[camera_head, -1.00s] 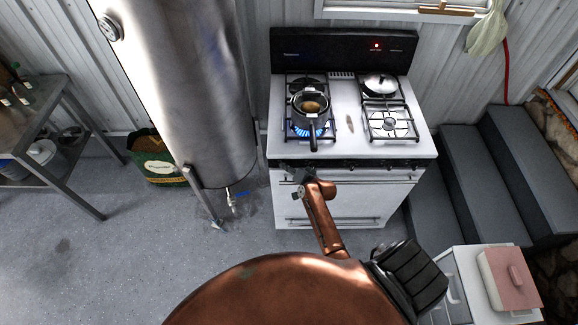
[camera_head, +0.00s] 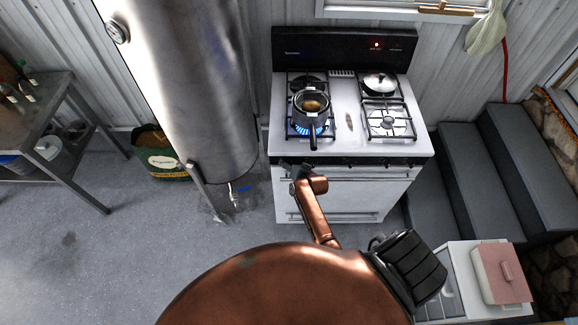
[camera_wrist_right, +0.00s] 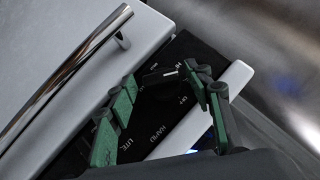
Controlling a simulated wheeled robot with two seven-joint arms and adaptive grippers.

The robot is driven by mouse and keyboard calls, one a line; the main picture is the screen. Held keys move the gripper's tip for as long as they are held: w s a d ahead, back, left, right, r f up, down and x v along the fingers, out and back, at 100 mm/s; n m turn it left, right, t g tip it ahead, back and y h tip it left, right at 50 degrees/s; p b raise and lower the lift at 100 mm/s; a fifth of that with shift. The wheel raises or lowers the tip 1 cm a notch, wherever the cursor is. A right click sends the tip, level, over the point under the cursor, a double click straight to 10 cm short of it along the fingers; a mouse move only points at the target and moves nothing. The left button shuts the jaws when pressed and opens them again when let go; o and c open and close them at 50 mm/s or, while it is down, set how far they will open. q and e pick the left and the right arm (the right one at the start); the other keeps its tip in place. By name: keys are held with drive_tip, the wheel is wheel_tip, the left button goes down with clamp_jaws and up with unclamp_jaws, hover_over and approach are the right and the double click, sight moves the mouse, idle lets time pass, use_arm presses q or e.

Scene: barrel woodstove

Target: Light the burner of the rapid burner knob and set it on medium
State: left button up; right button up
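A white stove (camera_head: 345,120) stands against the wall, with a dark knob strip (camera_head: 370,162) along its front top edge. A blue flame (camera_head: 298,130) burns under a dark pot (camera_head: 313,105) on the front left burner. My right gripper (camera_head: 298,170) is at the left part of that strip and partly hides it. In the right wrist view my right gripper (camera_wrist_right: 160,76) has its green-padded fingers apart, with a dark knob (camera_wrist_right: 163,75) between the tips. Contact with the knob cannot be told. Printed marks beside it include HI and LITE. My left gripper is not in view.
A lidded pan (camera_head: 380,84) sits on the back right burner; the front right burner (camera_head: 388,122) is bare. An oven handle (camera_wrist_right: 75,65) runs close beside my right gripper. A large metal cylinder (camera_head: 185,90) stands left of the stove, and grey steps (camera_head: 480,175) are right.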

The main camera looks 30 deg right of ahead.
drive_tip(key=v, duration=1.2)
idle(2.0)
